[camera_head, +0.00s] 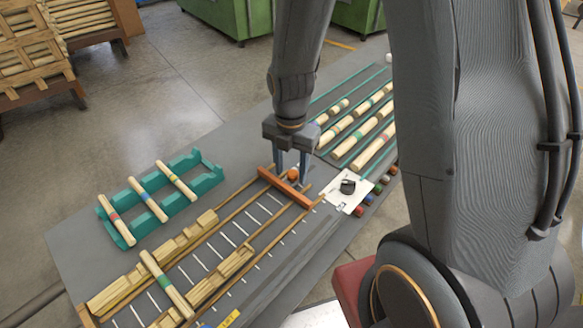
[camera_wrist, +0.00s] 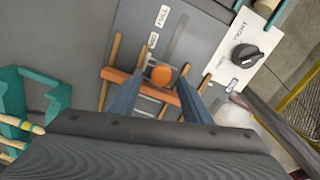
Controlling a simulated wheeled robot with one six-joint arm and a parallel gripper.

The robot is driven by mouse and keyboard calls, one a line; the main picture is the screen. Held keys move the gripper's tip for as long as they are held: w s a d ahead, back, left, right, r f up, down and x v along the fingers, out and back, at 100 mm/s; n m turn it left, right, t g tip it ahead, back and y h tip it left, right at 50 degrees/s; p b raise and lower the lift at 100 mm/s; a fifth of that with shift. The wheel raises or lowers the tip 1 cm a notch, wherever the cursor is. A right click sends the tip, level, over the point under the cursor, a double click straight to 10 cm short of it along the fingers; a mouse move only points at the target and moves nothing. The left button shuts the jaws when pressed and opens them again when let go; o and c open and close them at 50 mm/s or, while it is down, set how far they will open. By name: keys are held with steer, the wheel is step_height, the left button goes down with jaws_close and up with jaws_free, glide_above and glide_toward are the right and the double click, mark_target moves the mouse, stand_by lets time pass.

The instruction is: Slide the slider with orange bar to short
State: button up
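The slider's orange bar (camera_head: 283,189) lies across the wooden rails at their far end, by the white control panel. It also shows in the wrist view (camera_wrist: 116,77). A round orange knob (camera_wrist: 162,75) stands on the slider. My gripper (camera_head: 291,178) points down over the bar, with its two fingers apart on either side of the knob. In the wrist view a gap shows between the knob and each finger, so my gripper (camera_wrist: 163,66) looks open. I cannot tell whether a finger touches the bar. A "FULL" label (camera_wrist: 163,16) is beyond the knob; no "short" label is readable.
A white panel with a black dial (camera_head: 347,187) stands close to the right of the bar. A teal rack (camera_head: 204,187) with banded wooden rods is at the left. A rod (camera_head: 165,284) lies across stepped wooden blocks at the near end. More rods lie at the far right.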

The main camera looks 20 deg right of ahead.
mark_target(292, 174)
steer(key=shift+d+r, duration=0.1)
steer(key=shift+r+b, duration=0.75)
steer(key=shift+r, duration=3.05)
steer(key=s+d+m, duration=0.1)
steer(key=s+m, duration=0.2)
steer(key=m, duration=1)
steer(key=s+d+m+t+b, duration=0.1)
steer(key=s+m, duration=0.3)
steer(key=m, duration=1)
steer(key=shift+s+d+r, duration=0.15)
steer(key=shift+d+r, duration=0.05)
steer(key=shift+d, duration=0.5)
